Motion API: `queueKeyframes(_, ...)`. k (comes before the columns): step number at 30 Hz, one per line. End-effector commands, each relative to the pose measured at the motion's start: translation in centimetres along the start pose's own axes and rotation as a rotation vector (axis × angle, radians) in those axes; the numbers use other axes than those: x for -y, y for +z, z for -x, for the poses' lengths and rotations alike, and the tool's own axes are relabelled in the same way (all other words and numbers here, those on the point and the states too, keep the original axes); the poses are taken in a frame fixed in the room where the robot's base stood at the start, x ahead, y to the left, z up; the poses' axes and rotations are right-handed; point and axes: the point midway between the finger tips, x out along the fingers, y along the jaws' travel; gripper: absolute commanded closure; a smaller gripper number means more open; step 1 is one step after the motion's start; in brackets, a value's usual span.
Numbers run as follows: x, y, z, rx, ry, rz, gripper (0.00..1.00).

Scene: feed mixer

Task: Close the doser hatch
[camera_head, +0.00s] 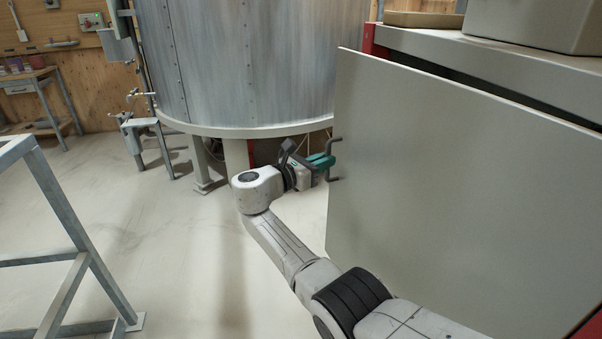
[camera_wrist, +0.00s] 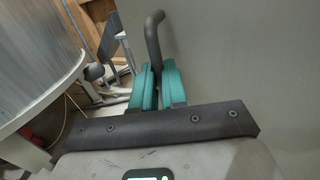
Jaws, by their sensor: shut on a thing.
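The doser hatch (camera_head: 450,190) is a large flat grey-green panel on the right in the head view. It stands ajar, with a dark gap along its top edge. Its dark bar handle (camera_head: 334,179) sticks out near its left edge. My gripper (camera_head: 326,161), with green fingers, is shut on the handle. In the wrist view the fingers (camera_wrist: 156,86) close around the handle (camera_wrist: 153,38), whose bent upper part rises above them. The hatch face (camera_wrist: 235,50) fills the right of the wrist view.
A large round metal tank (camera_head: 250,65) stands on legs behind my gripper. A grey metal frame (camera_head: 70,240) stands at the left. A bench (camera_head: 40,95) is by the wooden back wall. The pale floor (camera_head: 165,255) between frame and arm is clear.

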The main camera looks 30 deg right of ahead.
Motion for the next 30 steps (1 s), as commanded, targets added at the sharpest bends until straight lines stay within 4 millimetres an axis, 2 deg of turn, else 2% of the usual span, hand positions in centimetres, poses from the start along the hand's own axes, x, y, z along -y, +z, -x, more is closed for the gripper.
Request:
queueKeyframes(6,0.8,-0.2,-4.5,-0.002,-0.024,0.001,1.00)
queueKeyframes(13,1.9,-0.1,-7.9,-0.001,-0.093,0.001,1.00)
queueKeyframes(19,2.3,0.0,-9.2,-0.001,-0.119,0.001,1.00)
queueKeyframes(30,2.6,0.1,-9.7,-0.002,-0.129,-0.001,1.00)
